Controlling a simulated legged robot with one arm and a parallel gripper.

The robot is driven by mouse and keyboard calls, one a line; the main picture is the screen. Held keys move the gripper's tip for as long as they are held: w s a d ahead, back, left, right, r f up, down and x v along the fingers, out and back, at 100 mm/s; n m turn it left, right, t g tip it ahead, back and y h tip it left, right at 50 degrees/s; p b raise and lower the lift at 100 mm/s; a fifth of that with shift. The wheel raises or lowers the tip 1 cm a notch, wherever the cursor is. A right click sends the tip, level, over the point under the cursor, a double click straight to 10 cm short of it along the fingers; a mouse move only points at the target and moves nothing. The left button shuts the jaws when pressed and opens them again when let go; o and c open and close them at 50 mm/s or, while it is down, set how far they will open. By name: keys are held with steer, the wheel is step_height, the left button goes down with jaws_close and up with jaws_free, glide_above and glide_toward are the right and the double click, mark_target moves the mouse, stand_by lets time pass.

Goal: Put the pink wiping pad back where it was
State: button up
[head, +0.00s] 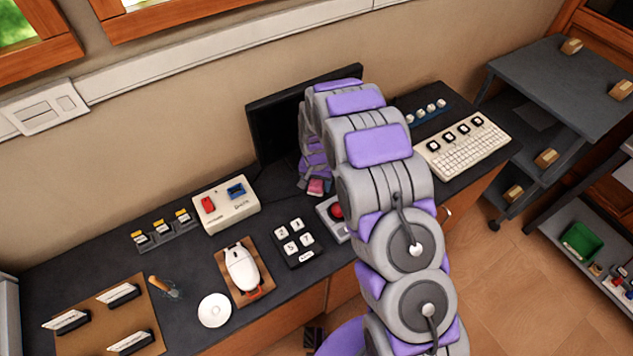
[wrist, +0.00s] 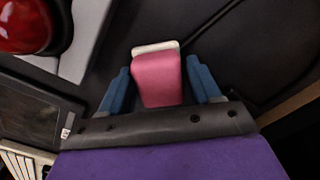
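The pink wiping pad (wrist: 158,78) has a pale edge along its far end. In the head view the pad is a small pink patch (head: 316,187) below my gripper, in front of the dark monitor (head: 275,130). My arm hides much of that area. The pad appears at or just above the dark desk top; I cannot tell whether it touches.
A red dome button (head: 336,211) is close by, also in the wrist view (wrist: 25,22). A number keypad (head: 293,243), a switch box (head: 226,205), a mouse (head: 241,268) and a disc (head: 214,310) are to the left. A keyboard (head: 463,148) is to the right. A dark cable crosses the wrist view.

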mark_target(317, 181)
steer(key=shift+o, duration=1.2)
steer(key=shift+d, duration=0.1)
step_height(317, 181, up, 12)
steer(key=p, duration=0.3)
steer(key=s+d+r, duration=0.5)
steer(key=s+r, duration=0.1)
steer(key=r, duration=0.2)
steer(key=s+d+r, duration=0.6)
steer(key=s+r, duration=0.2)
steer(key=s, duration=0.1)
steer(key=s+d+r+n+g, duration=0.1)
steer(key=s+d+r, duration=0.1)
steer(key=s, duration=1)
steer(key=s+d+r+n, duration=0.1)
steer(key=s+d+r, duration=0.1)
steer(key=s, duration=1.1)
steer(key=shift+d+r+g, duration=0.2)
steer(key=shift+d+g, duration=0.2)
steer(key=shift+d, duration=0.25)
steer(key=shift+w, duration=0.1)
